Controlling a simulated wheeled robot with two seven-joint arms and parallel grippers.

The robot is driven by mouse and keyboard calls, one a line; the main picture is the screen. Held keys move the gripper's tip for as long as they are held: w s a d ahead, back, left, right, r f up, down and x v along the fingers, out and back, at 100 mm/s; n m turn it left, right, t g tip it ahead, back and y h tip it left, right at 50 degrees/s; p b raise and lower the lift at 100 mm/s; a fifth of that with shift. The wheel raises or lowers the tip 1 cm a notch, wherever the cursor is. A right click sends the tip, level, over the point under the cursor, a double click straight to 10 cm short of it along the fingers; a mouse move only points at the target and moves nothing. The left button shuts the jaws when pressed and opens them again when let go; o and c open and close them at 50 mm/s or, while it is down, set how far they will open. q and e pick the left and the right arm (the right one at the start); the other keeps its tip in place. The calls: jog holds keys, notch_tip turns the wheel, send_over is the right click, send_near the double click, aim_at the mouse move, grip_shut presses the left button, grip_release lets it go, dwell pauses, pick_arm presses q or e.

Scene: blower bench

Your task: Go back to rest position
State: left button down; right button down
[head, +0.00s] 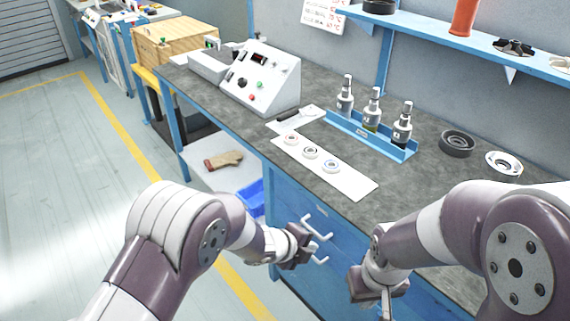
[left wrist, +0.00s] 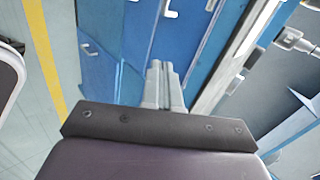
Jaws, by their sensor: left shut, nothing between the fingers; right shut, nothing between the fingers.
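My left gripper (head: 310,245) is in front of the blue drawer front of the bench, below the worktop edge. In the left wrist view its two grey fingers (left wrist: 164,84) lie together with nothing between them. My right gripper (head: 384,301) hangs to the right of it, pointing down near the bench's front edge. It is shut and empty, and its fingertips are small and partly cut off by view. Both grippers are clear of the objects on the worktop.
The blue bench (head: 325,262) has white drawer handles close to my left gripper. On the worktop are a white mat (head: 350,183) with several rings, a blue rack (head: 372,139) with three bottles, a control box (head: 261,80) and a black ring (head: 457,143). Open floor lies left.

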pick_arm(q)
jog(key=s+a+f+n+g+y, duration=0.1)
jog(key=s+a+n+y, duration=0.2)
jog(key=a+n, duration=0.5)
jog(key=s+a+n+g+y, duration=0.1)
jog(key=s+a+n+y, duration=0.25)
jog(key=a+n, duration=0.35)
jog(key=s+a+r+n+g+y, duration=0.1)
jog(key=s+a+r+n+g, duration=0.3)
jog(key=s+a+n, duration=0.65)
notch_tip(320, 180, up, 18)
jog(key=a+n+t+p, duration=0.1)
jog(key=a+n+p, duration=0.1)
jog(key=p, duration=1.2)
jog(key=shift+s+a+f+t, duration=0.15)
jog(key=shift+s+a+t, duration=0.1)
jog(key=shift+s+t, duration=0.2)
